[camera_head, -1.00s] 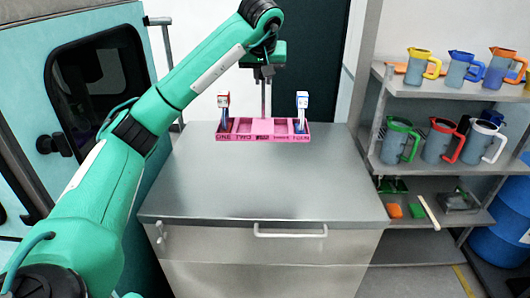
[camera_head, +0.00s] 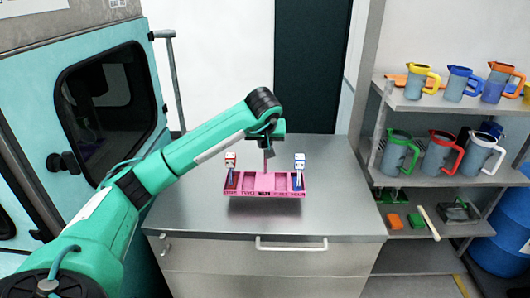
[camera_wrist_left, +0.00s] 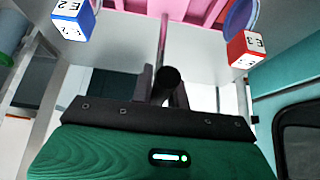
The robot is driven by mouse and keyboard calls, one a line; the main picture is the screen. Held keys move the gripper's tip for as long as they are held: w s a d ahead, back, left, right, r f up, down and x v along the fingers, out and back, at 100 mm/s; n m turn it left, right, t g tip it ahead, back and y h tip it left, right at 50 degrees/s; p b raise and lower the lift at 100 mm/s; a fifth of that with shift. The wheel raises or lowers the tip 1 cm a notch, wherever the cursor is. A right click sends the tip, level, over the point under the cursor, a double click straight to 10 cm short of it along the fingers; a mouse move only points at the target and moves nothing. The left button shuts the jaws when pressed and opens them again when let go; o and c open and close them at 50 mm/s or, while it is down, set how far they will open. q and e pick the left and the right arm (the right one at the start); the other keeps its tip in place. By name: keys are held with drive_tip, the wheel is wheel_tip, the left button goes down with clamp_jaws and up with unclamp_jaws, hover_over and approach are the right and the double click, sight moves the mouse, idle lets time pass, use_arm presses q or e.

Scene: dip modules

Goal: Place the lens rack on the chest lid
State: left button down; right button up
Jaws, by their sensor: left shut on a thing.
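The lens rack (camera_head: 277,194) is a pink open tray with several compartments, a lettered front and a thin upright post. It also shows at the top of the left wrist view (camera_wrist_left: 205,10). It is over the middle of the chest lid (camera_head: 215,215), a grey metal top, with a dark shadow below its front; I cannot tell whether it touches. My left gripper (camera_head: 267,143) is shut on the post above the tray. A red-and-white cube piece (camera_head: 230,160) stands in the tray's left end and a blue-and-white one (camera_head: 299,162) in its right end. My right gripper is out of view.
A shelf unit (camera_head: 455,107) with several coloured pitchers stands right of the chest, with small green and orange items lower down. A teal cabinet with a dark window (camera_head: 110,95) stands at left. The lid is clear around the rack.

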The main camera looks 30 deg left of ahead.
sight(266, 161)
use_arm(q)
wheel_tip(266, 161, down, 4)
drive_tip(key=shift+r+p, duration=0.2)
drive_tip(key=shift+p, duration=0.35)
drive_tip(key=shift+f, duration=0.45)
drive_tip(key=c, duration=1.8)
unclamp_jaws()
drive_tip(key=shift+f, duration=0.15)
drive_tip(key=o, duration=0.4)
drive_tip(key=shift+o, duration=0.2)
